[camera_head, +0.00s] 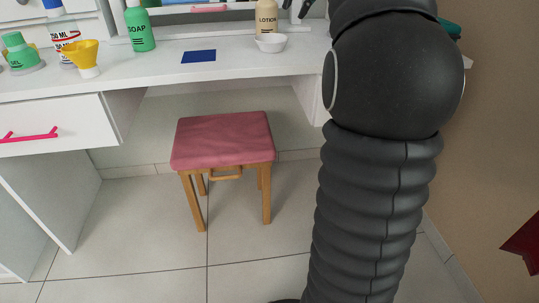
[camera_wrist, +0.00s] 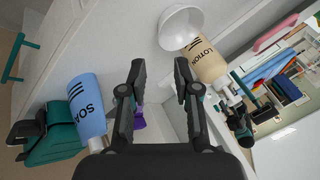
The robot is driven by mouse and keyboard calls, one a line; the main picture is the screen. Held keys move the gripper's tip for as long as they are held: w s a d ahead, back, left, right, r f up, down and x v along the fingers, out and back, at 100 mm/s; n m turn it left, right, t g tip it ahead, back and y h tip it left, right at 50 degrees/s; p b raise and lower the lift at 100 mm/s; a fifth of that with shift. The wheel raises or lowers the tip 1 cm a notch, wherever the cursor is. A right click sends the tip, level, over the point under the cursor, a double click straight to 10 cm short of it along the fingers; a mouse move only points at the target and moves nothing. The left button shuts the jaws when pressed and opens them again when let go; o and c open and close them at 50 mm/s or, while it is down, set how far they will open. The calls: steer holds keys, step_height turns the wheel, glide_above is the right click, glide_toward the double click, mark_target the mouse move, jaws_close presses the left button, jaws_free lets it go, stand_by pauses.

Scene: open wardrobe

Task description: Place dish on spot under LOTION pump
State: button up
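A small white dish (camera_head: 270,43) stands on the white tabletop directly in front of the beige LOTION pump bottle (camera_head: 267,17). In the wrist view the dish (camera_wrist: 181,27) is near the top, beside the LOTION bottle (camera_wrist: 207,64). My gripper (camera_wrist: 153,80) is open and empty, its two dark fingers apart. The dish lies beyond the fingertips, toward the right finger. The surface under the pump spout cannot be made out clearly.
A flat blue rectangle (camera_head: 199,56) lies on the tabletop left of the dish. A green SOAP bottle (camera_head: 139,27) and yellow funnel-like cup (camera_head: 82,57) stand farther left. A blue SOAP bottle (camera_wrist: 88,107) is at the wrist view's left. A pink stool (camera_head: 223,141) stands below.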

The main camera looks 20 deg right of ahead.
steer(key=s+a+f+n, duration=0.6)
steer(key=s+a+f, duration=0.4)
steer(key=s+a, duration=0.45)
steer(key=s+a+f+n, duration=0.2)
steer(key=s+a+f, duration=0.1)
steer(key=s+f, duration=0.4)
steer(key=s+a+f+n, duration=0.2)
steer(key=s+a+f, duration=0.1)
steer(key=s+f, duration=0.4)
step_height(320, 180, down, 3)
steer(key=shift+s+a+f+n+g+y, duration=0.15)
steer(key=shift+s+n+g+y, duration=0.15)
steer(key=shift+n+g, duration=0.1)
